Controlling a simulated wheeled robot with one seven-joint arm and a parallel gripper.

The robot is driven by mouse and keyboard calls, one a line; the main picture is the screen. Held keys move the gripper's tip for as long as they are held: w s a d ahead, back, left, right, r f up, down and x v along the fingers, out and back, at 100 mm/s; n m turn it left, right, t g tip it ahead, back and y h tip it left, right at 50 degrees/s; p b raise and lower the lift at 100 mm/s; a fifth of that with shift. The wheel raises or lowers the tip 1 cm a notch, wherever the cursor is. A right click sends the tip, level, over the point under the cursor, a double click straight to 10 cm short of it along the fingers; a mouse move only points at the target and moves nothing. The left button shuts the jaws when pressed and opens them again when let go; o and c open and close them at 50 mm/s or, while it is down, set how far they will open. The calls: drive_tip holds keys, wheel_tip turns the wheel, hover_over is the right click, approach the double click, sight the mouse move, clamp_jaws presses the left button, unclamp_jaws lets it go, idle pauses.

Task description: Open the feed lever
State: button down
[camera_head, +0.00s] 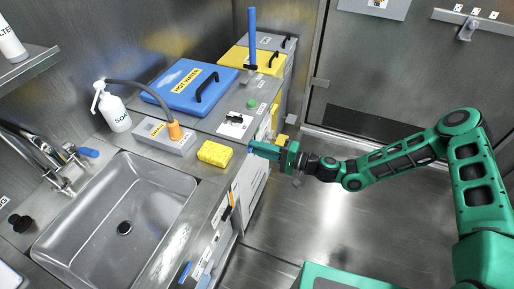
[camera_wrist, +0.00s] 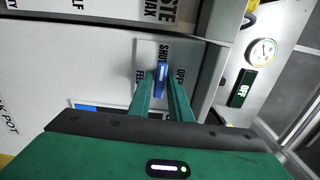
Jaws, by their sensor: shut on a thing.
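In the head view my gripper (camera_head: 262,150) reaches left to the front face of the counter, just right of the yellow sponge. The lever's base and pivot are hard to make out.
A sink (camera_head: 120,215) and a yellow sponge (camera_head: 214,153) are on the counter, with a blue HOT WATER lid (camera_head: 185,85) behind. Open floor lies right of the counter.

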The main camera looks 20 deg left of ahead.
drive_tip(key=shift+f+m, duration=0.15)
drive_tip(key=shift+m, duration=1.75)
drive_tip(key=c, duration=1.8)
unclamp_jaws()
drive_tip(key=shift+o, duration=0.2)
drive_tip(key=d, duration=1.1)
drive_tip(key=shift+s, duration=0.4)
